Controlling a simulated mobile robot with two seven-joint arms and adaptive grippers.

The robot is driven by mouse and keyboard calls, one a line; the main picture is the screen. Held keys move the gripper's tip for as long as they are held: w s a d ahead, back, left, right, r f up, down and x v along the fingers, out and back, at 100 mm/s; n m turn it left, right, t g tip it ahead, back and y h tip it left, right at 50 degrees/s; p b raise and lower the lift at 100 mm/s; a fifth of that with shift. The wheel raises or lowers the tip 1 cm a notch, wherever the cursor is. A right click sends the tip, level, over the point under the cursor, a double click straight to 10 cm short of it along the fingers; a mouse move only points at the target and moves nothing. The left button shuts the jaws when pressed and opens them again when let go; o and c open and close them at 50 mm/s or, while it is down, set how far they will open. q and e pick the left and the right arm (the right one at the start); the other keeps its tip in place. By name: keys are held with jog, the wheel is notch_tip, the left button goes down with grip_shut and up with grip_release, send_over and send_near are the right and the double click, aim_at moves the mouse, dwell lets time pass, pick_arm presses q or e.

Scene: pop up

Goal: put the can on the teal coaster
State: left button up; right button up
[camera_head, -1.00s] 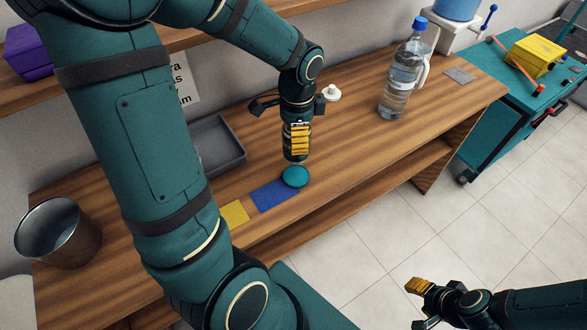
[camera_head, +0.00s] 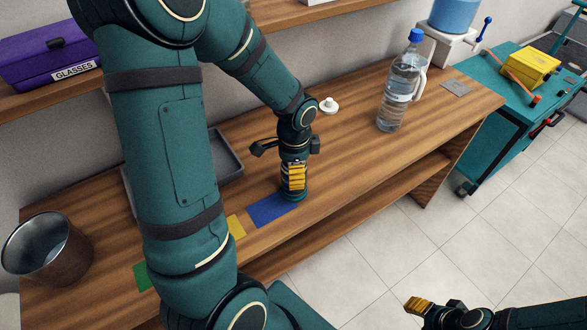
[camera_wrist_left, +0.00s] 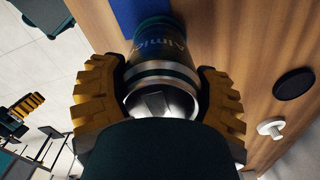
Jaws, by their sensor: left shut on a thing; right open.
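My left gripper (camera_head: 293,176) is shut on the can (camera_wrist_left: 160,72), a dark can with a silver rim and lettering. The can is upright, and in the head view its lower end is low over the table beside the blue mat (camera_head: 268,209). The teal coaster is mostly hidden beneath the can; a teal edge (camera_wrist_left: 152,25) shows at the can's far end in the left wrist view. I cannot tell whether the can touches it. My right gripper (camera_head: 418,308) is open and empty, out over the floor in front of the table.
A water bottle (camera_head: 401,88) stands behind to the right, with a grey square (camera_head: 456,87) beyond it. A white knob-like object (camera_head: 328,105) and a black disc (camera_wrist_left: 294,83) lie nearby. A grey tray (camera_head: 226,165), yellow mat (camera_head: 236,226) and metal bin (camera_head: 48,250) are to the left.

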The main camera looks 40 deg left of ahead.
pick_arm(q)
jog(key=o, duration=1.3)
jog(key=shift+f, duration=0.1)
jog(key=shift+r, duration=0.4)
notch_tip(320, 180, up, 12)
jog(key=p, duration=0.3)
jog(key=shift+w+d+f, duration=0.1)
jog(key=shift+f, duration=0.1)
